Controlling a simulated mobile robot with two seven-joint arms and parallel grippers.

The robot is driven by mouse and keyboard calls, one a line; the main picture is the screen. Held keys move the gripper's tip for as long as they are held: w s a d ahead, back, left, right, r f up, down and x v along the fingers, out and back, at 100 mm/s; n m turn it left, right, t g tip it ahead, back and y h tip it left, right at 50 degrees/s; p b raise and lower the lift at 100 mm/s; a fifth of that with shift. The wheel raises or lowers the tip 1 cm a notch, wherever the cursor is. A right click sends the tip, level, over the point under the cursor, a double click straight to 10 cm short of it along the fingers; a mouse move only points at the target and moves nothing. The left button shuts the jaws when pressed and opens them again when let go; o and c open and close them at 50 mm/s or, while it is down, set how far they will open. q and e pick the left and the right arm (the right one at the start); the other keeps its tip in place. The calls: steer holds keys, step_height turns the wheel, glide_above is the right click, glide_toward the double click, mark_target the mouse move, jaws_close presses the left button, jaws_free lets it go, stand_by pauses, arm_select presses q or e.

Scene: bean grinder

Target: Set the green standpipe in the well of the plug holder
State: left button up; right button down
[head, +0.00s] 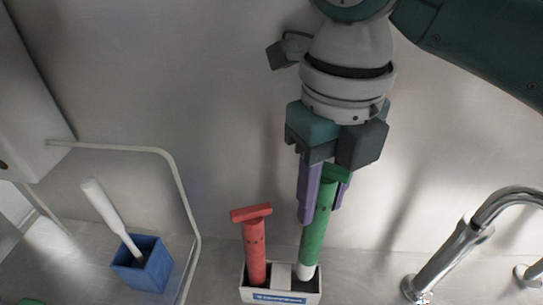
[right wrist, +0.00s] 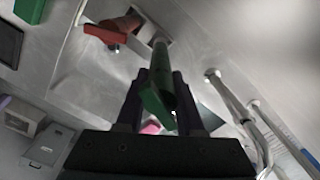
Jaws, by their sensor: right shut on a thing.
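The green standpipe (head: 315,238) has a T-shaped top and a white lower end, and it leans slightly in the head view. My right gripper (head: 321,210) is shut on it below the top. The white end meets the right-hand opening of the plug holder (head: 262,296), a pale box with a blue label. I cannot tell how deep the end sits. In the right wrist view the green standpipe (right wrist: 161,70) runs away between the fingers (right wrist: 159,76). My left gripper is not in view.
A red standpipe (head: 255,250) stands in the holder's left opening, close beside the green one. A blue box (head: 148,275) with a white-handled brush (head: 108,215) stands left, beside a pale rail (head: 178,175). A chrome faucet (head: 450,255) stands right. A wall is behind.

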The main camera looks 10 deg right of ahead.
mark_target(315, 237)
steer(key=f, duration=0.7)
steer(key=shift+s+f, duration=0.2)
steer(key=shift+f, duration=0.05)
steer(key=shift+f, duration=0.2)
steer(key=c, duration=0.5)
jaws_free()
steer(key=shift+c, duration=0.2)
steer(key=shift+r, duration=0.1)
